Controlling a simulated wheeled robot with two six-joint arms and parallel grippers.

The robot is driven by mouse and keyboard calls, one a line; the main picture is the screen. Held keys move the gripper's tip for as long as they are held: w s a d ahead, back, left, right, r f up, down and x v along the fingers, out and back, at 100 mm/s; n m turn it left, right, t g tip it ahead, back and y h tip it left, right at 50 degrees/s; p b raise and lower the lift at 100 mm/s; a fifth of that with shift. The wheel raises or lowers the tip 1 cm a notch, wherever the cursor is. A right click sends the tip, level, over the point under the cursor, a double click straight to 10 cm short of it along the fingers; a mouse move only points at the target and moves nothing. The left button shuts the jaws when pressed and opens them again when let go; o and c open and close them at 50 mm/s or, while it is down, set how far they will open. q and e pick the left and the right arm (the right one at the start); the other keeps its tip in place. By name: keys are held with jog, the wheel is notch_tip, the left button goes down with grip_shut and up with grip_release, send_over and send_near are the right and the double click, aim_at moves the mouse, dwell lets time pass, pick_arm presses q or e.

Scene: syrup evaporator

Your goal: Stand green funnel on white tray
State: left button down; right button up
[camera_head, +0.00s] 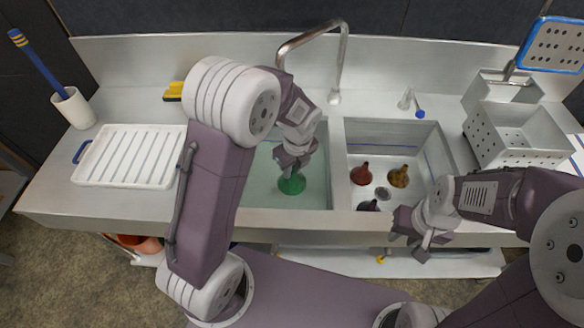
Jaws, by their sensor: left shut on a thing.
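The green funnel (291,185) is in the left sink basin, wide end down, under my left gripper (289,171). My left gripper is shut on the upper part of the green funnel, and its fingers hide that part. The white tray (128,184) lies on the counter at the left, ribbed and empty, with blue handles. My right gripper (420,250) is in front of the right basin's front edge, away from the funnels. Its fingers look apart, with nothing visible between them.
The right basin (415,145) holds a red funnel (361,174), a brown funnel (398,176) and a dark purple funnel (368,206). A tall faucet (341,60) stands behind the basins. A perforated metal rack (515,135) is at right.

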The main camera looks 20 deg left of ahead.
notch_tip(320, 180, up, 13)
jog(key=p, duration=1.1)
jog(key=shift+f, duration=0.2)
